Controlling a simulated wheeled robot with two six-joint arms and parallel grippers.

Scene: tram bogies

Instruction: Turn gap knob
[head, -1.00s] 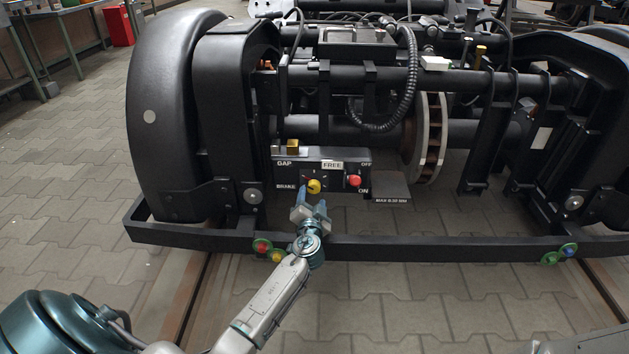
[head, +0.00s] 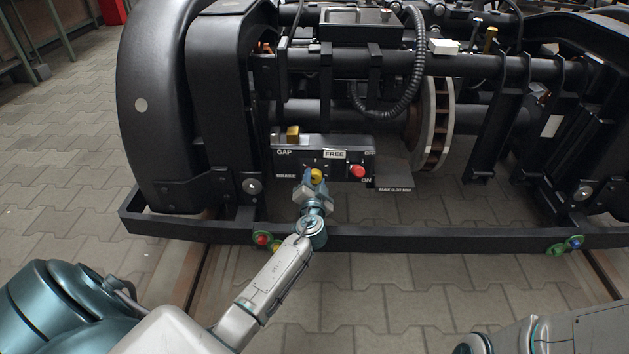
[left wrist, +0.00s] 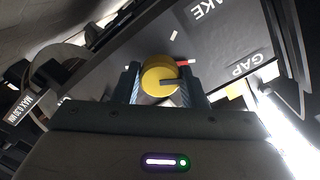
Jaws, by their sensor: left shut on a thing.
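The yellow gap knob (head: 317,175) sits on the black control panel (head: 340,172) marked GAP, BRAKE, FREE, OFF and ON. My left gripper (head: 314,183) reaches up to it from below and is shut on it. In the left wrist view the round yellow knob (left wrist: 160,76) is between the two fingers, with a dark pointer mark on its face pointing right. A red mark shows on the panel beside the knob. A second knob, red (head: 357,171), is at the panel's right. My right gripper is not in view.
The black frame bar (head: 400,240) runs below the panel. A plate marked MAX 0.30 MM (head: 394,173) juts out right of the panel. A brass block (head: 292,134) stands on the panel's top. Large wheel covers flank the bogie.

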